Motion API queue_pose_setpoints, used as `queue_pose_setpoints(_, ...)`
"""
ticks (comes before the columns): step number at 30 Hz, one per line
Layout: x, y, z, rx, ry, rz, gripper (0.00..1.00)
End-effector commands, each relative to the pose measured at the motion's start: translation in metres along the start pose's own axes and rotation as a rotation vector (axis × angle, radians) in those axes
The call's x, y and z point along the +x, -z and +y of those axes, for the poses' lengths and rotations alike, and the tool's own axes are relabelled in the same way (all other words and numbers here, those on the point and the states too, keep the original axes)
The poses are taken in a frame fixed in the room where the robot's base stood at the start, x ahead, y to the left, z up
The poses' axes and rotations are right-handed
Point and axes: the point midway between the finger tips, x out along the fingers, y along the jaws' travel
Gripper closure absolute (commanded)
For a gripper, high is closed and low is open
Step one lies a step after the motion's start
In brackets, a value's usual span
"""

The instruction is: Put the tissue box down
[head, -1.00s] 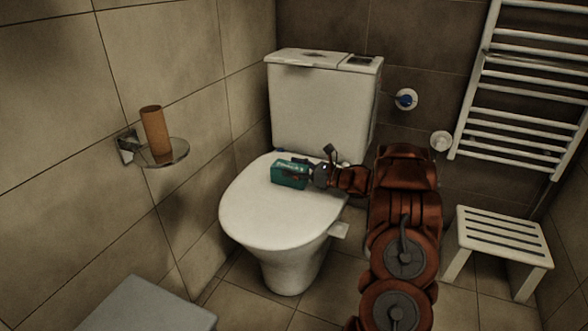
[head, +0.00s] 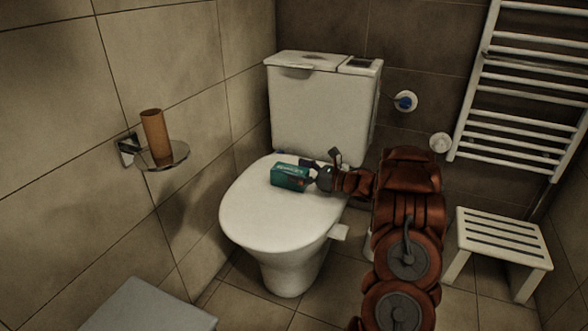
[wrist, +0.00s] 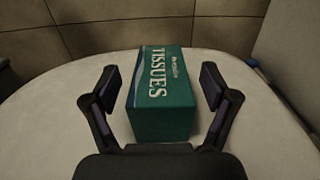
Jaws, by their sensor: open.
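The green tissue box (head: 289,177) rests on the closed white toilet lid (head: 262,217), toward its back. In the wrist view the tissue box (wrist: 163,95) lies between the two fingers of my gripper (wrist: 166,95), with a gap on each side. My gripper also shows in the head view (head: 312,174), at the right end of the box. It is open and does not hold the box. The toilet lid spreads around the box in the wrist view (wrist: 55,120).
The white cistern (head: 320,110) stands behind the lid. A brown cup (head: 154,134) sits on a wall shelf at left. A white slatted stool (head: 503,238) and a towel radiator (head: 525,90) are at right. A grey surface (head: 148,308) is at lower left.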

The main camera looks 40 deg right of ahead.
Motion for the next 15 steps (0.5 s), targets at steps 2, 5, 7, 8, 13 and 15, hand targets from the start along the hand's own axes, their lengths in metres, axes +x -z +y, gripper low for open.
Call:
queue_pose_setpoints(2,-0.015,-0.003,-0.001,0.002,0.003,-0.001,0.15)
queue_pose_setpoints(5,-0.033,-0.002,-0.001,0.003,0.003,0.0,0.15)
queue_pose_setpoints(7,-0.045,-0.002,-0.001,0.002,0.004,0.001,0.15)
queue_pose_setpoints(8,-0.05,-0.002,-0.001,0.002,0.004,0.001,0.15)
queue_pose_setpoints(13,-0.078,-0.001,-0.001,0.002,0.005,0.0,0.15)
queue_pose_setpoints(15,-0.086,-0.001,0.0,0.002,0.003,0.0,0.15)
